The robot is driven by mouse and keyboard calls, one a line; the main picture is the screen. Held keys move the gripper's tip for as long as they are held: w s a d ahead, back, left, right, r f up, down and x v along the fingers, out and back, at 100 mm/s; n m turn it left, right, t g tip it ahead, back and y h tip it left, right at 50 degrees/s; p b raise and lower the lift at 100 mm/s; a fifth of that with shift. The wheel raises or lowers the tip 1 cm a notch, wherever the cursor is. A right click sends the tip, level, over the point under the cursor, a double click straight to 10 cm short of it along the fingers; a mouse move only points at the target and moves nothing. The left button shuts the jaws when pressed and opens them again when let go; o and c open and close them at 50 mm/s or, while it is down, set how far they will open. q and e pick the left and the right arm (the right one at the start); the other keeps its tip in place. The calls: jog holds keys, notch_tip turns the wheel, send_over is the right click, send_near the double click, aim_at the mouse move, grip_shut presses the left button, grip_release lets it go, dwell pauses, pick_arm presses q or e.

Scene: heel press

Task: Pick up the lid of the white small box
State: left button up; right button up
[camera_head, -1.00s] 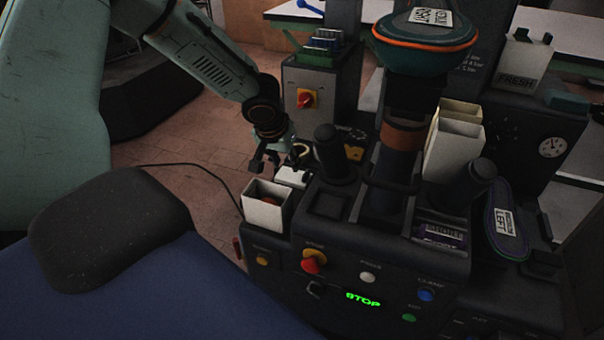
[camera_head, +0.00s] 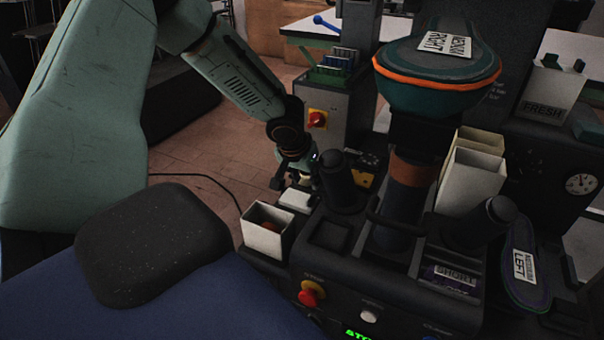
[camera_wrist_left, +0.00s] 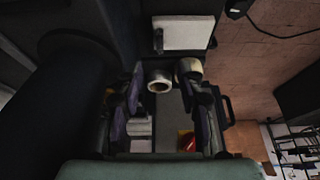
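A low white small box (camera_head: 295,199) with a flat white top sits at the left end of the machine; I cannot make out a seam between lid and body. In the left wrist view a flat white top (camera_wrist_left: 183,32) shows beyond the fingertips. My left gripper (camera_head: 296,180) is just behind the white box in the head view, pointing down. In the left wrist view its fingers (camera_wrist_left: 165,95) are apart, with a pale ring-shaped part (camera_wrist_left: 159,81) between and beyond their tips. Nothing is held. My right gripper is out of view.
An open white box (camera_head: 267,240) with something reddish inside stands in front of the small box. A black post (camera_head: 341,183) rises close to the gripper's right. A shoe-shaped press piece (camera_head: 437,75) and tall cream boxes (camera_head: 470,180) stand further right.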

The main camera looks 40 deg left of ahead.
aim_at(311, 197)
pick_arm(q)
jog(key=x, duration=0.4)
jog(key=shift+f+b, duration=0.3)
jog(key=shift+b, duration=0.05)
jog(key=x, duration=0.5)
jog(key=shift+f+b, duration=0.1)
jog(key=shift+b, duration=0.2)
jog(key=shift+c, duration=0.2)
grip_shut()
